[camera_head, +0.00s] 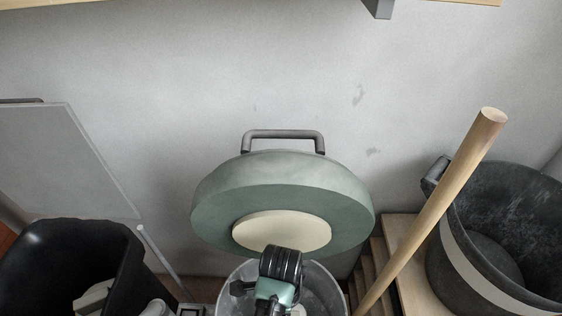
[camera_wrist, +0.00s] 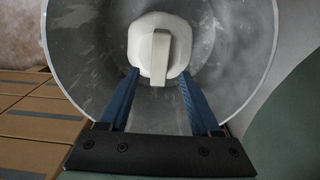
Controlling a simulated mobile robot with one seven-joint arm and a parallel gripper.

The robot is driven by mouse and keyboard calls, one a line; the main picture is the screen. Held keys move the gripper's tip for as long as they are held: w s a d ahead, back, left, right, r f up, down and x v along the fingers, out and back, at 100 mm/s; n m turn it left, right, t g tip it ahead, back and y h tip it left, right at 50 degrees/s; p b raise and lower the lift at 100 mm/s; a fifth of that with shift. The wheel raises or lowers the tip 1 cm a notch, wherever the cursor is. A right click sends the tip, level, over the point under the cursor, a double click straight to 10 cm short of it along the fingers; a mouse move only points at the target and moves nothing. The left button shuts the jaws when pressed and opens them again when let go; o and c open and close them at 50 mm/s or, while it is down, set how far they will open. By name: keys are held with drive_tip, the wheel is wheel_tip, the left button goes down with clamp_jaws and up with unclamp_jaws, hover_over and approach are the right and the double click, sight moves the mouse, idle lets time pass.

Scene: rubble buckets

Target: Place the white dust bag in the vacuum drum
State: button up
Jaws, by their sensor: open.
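The white dust bag (camera_wrist: 146,28), rounded with a paler upright strip on its front, shows in the wrist view inside the round outline of the grey vacuum drum (camera_wrist: 85,60). My gripper (camera_wrist: 159,73) is open, its two blue fingers pointing into the drum with their tips at either side of the bag's lower part. I cannot tell whether they touch it. In the head view the drum (camera_head: 325,283) stands at the bottom centre, partly hidden by my wrist. Its green lid (camera_head: 210,215), with a cream disc and a grey handle, is tilted up behind it.
A black bucket (camera_head: 100,240) with items inside stands at the left. A dark tub (camera_head: 510,210) with a pale band stands at the right on wood. A thick wooden pole (camera_head: 440,200) leans between drum and tub. Brown boxes (camera_wrist: 40,125) lie left of the drum.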

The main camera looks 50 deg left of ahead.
wheel_tip(320, 180, up, 4)
drive_tip(key=shift+r+p, duration=0.2)
drive_tip(key=shift+p, duration=0.2)
idle(0.4)
